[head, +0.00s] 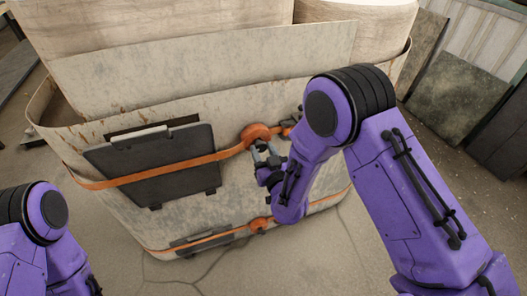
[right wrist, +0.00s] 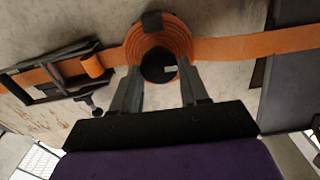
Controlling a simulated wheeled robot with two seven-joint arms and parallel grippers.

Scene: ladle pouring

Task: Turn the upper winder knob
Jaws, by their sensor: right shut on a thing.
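The upper winder (head: 256,132) is an orange coil of strap on the front of the large pale ladle (head: 235,105). In the right wrist view its coil (right wrist: 160,35) surrounds a black knob (right wrist: 158,67). My right gripper (head: 266,155) is at this winder from below, with one finger on each side of the knob in the wrist view (right wrist: 159,72). It is shut on the knob. The knob is hidden in the head view. My left arm shows at the lower left, but its gripper is out of view.
An orange strap (head: 180,172) crosses a dark panel (head: 155,160) left of the winder. A black buckle (right wrist: 60,75) sits beside the coil. A lower winder (head: 259,225) is on a second strap below. Dark slabs (head: 457,95) lean at the right. Floor in front is clear.

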